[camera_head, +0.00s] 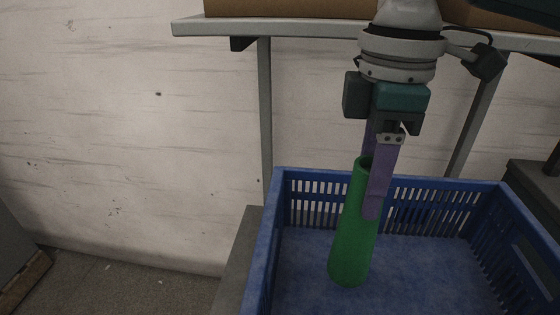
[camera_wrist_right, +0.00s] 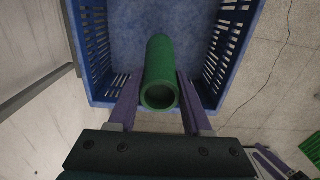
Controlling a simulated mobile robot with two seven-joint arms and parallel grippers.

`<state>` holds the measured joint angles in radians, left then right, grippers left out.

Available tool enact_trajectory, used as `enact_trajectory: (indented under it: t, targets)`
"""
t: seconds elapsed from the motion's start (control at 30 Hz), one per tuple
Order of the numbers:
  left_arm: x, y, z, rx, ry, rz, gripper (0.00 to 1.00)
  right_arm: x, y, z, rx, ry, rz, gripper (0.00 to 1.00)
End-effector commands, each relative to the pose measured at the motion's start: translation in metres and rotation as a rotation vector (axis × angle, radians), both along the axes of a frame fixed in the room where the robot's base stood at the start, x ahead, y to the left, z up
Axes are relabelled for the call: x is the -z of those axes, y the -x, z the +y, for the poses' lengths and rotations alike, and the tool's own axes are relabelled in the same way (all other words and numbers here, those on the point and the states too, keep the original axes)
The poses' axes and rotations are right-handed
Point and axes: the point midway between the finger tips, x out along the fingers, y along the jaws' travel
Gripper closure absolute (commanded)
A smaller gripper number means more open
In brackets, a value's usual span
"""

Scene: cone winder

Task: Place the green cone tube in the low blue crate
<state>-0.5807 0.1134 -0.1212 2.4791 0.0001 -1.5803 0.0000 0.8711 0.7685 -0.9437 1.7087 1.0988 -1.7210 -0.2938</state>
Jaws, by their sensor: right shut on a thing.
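The green cone tube (camera_head: 353,235) is nearly upright, wide end down, inside the outline of the low blue crate (camera_head: 262,262) in the head view. My right gripper (camera_head: 372,185) is shut on the tube's narrow upper end, with one purple finger in front of it. In the right wrist view the tube (camera_wrist_right: 160,75) sits between the two purple fingers of the gripper (camera_wrist_right: 158,100), its open end towards the camera. The crate (camera_wrist_right: 240,50) lies beyond it. I cannot tell whether the tube's base touches the crate floor.
The crate floor around the tube looks empty. A grey shelf (camera_head: 215,28) with brown boxes (camera_head: 290,8) stands behind, against the pale wall (camera_head: 120,120). A grey surface (camera_head: 238,255) borders the crate's left side. Another green object (camera_wrist_right: 312,148) shows at the wrist view's lower right.

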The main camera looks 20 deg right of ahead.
Motion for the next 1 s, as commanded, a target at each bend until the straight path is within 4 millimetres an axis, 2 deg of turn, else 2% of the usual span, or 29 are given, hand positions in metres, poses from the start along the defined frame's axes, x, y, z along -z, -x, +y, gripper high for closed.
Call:
enact_trajectory:
  t: [0.03, 0.27, 0.4, 0.5, 0.9, 0.93, 1.0]
  targets:
    - [0.002, 0.000, 0.000, 0.001, -0.001, 0.000, 0.50, 0.011, 0.001, 0.000, 0.001, 0.000, 0.004, 1.00]
    - [0.004, 0.000, 0.002, 0.005, -0.009, 0.000, 0.50, 0.034, 0.000, 0.000, 0.001, 0.000, 0.002, 1.00]
    - [0.008, 0.000, 0.003, 0.006, -0.010, -0.001, 0.50, 0.057, 0.001, 0.000, 0.001, 0.000, 0.002, 1.00]
    - [0.009, 0.000, 0.003, 0.006, -0.011, -0.002, 0.50, 0.067, 0.000, 0.000, 0.001, -0.001, 0.001, 1.00]
    - [0.009, 0.000, 0.003, 0.005, -0.010, -0.001, 0.50, 0.072, 0.000, 0.000, 0.001, 0.000, -0.001, 1.00]
    - [0.008, 0.000, 0.003, 0.004, -0.010, -0.001, 0.50, 0.071, 0.000, 0.000, 0.000, 0.000, -0.001, 0.47]
    - [0.008, 0.000, 0.002, 0.004, -0.008, -0.002, 0.50, 0.071, 0.000, 0.000, 0.000, 0.000, -0.001, 0.39]
